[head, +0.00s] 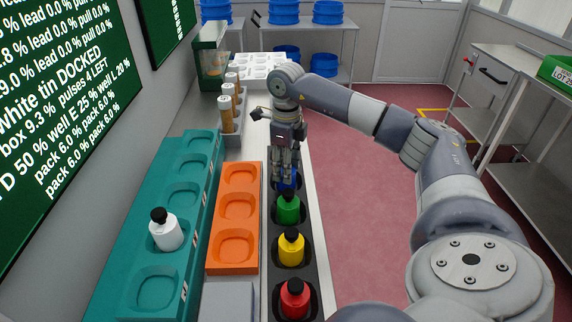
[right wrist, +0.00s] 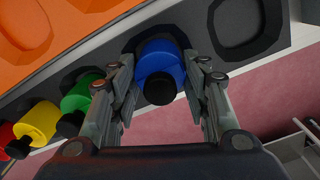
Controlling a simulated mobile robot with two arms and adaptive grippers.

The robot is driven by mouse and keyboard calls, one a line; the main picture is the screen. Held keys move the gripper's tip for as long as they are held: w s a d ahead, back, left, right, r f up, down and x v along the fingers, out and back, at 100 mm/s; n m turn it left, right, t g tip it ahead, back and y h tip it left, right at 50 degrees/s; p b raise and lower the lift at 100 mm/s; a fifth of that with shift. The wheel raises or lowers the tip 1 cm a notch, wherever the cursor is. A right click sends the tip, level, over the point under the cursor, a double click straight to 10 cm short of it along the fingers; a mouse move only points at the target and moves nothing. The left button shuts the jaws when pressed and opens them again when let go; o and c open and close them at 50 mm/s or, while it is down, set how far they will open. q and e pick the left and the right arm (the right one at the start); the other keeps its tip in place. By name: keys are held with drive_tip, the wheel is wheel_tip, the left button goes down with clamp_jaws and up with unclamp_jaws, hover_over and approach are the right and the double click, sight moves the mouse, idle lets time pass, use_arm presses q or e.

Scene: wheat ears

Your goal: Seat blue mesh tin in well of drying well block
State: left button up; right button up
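The blue mesh tin (right wrist: 160,68) with a black cap stands in a recess of the black rack (head: 262,302). In the head view its blue body (head: 288,182) is mostly hidden behind my right gripper (head: 286,172). The right gripper's fingers (right wrist: 161,85) point down on both sides of the tin, with narrow gaps seeming to remain. The teal block (head: 112,297), which looks like the drying well block, lies at left with a row of wells. A white tin (head: 166,232) stands in one well; the other visible wells look empty. My left gripper is not in view.
Green (head: 288,208), yellow (head: 291,249) and red (head: 295,299) tins stand in the same rack. An orange tray (head: 233,255) with empty wells lies between rack and teal block. Brown cylinders (head: 228,108) stand behind. The bench's right edge drops to red floor.

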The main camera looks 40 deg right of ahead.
drive_tip(key=shift+c, duration=0.7)
drive_tip(key=shift+w+r, duration=0.1)
drive_tip(key=shift+r, duration=0.2)
use_arm(q)
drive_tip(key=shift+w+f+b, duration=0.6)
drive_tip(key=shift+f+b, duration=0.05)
drive_tip(key=shift+b, duration=0.05)
use_arm(e)
wheel_tip(320, 180, up, 9)
drive_tip(key=shift+r, duration=0.2)
